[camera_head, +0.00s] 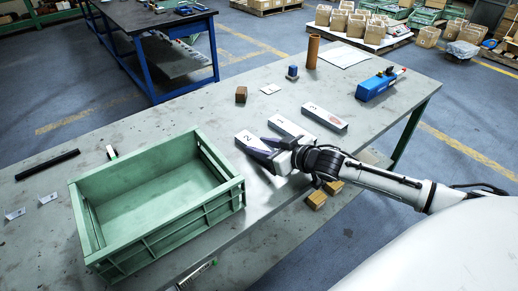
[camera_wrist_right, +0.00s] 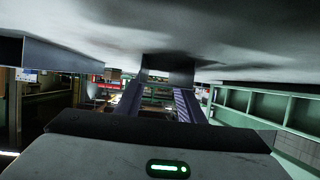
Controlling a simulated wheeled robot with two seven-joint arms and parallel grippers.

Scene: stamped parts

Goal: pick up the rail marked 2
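The rail marked 2 (camera_head: 248,138) is a pale grey bar lying on the grey table (camera_head: 190,118), its far end showing the number. My right gripper (camera_head: 262,150) is at its near end, covering part of it. In the wrist view, the two fingers (camera_wrist_right: 158,100) are apart, with a dark rail end (camera_wrist_right: 168,68) beyond and between them. I cannot tell whether they touch it. My left gripper is not in view.
A green crate (camera_head: 222,158) stands left of the rails; its wall also shows in the wrist view (camera_wrist_right: 265,105).

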